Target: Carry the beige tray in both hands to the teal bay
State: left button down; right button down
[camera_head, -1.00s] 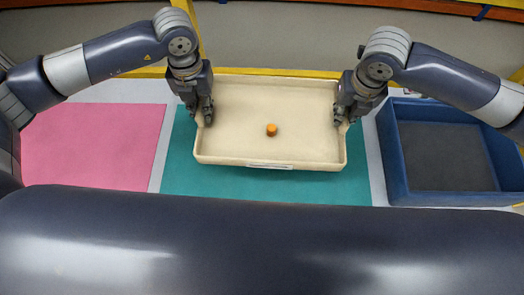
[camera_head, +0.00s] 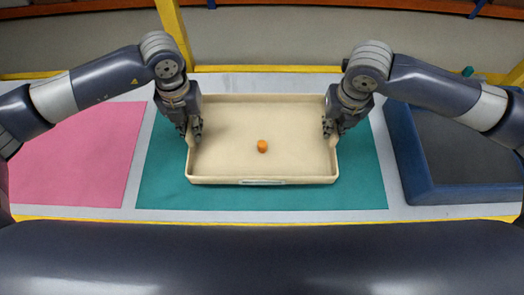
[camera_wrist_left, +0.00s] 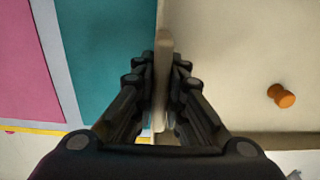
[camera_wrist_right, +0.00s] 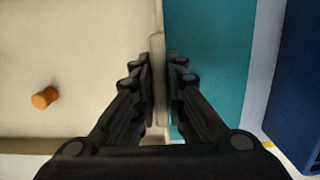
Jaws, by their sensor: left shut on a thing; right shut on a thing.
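The beige tray (camera_head: 225,165) is over the teal bay (camera_head: 360,180) in the head view, roughly level, with teal showing on its left, right and near sides. I cannot tell whether it touches the surface. A small orange piece (camera_head: 262,146) stands in the middle of the tray. My left gripper (camera_head: 194,136) is shut on the tray's left wall (camera_wrist_left: 164,85). My right gripper (camera_head: 330,132) is shut on the tray's right wall (camera_wrist_right: 158,90). The orange piece also shows in the left wrist view (camera_wrist_left: 281,96) and the right wrist view (camera_wrist_right: 45,97).
A pink bay (camera_head: 75,155) lies to the left of the teal one. A blue bin (camera_head: 455,190) with a dark inside stands to the right. A yellow rail (camera_head: 330,222) runs along the near edge, and a yellow post (camera_head: 174,35) rises at the back.

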pick_arm(q)
jog(key=shift+r, duration=0.1)
pick_arm(e)
jog(key=shift+r, duration=0.1)
pick_arm(q)
jog(key=shift+f, duration=0.2)
pick_arm(e)
jog(key=shift+f, duration=0.2)
